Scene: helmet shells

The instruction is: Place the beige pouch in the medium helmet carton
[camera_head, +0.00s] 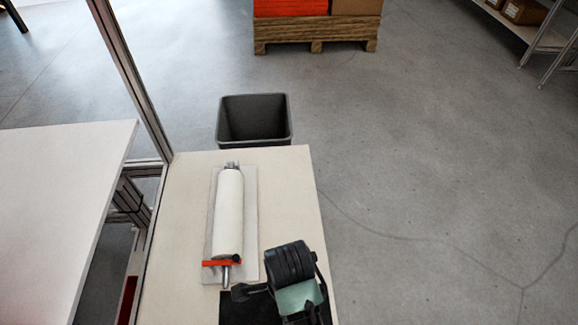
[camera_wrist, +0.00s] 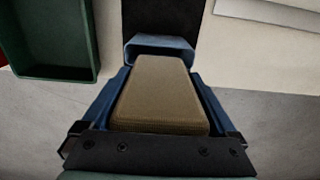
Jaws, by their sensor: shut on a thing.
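The beige pouch (camera_wrist: 160,100) is a brownish, rounded block in the middle of the wrist view. My gripper (camera_wrist: 161,80) is shut on it, with blue finger parts along both its sides. A blue piece shows just beyond the pouch's far end; I cannot tell whether it is part of my fingers. My gripper and the pouch do not show in the head view. I cannot pick out the medium helmet carton in either view.
A green open tray (camera_wrist: 88,62) is at the wrist view's upper left. In the head view, a white roll (camera_head: 229,205) and a black device (camera_head: 292,262) are on the bench (camera_head: 285,190). A grey bin (camera_head: 254,141) stands behind it. A loaded pallet (camera_head: 315,33) stands farther back.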

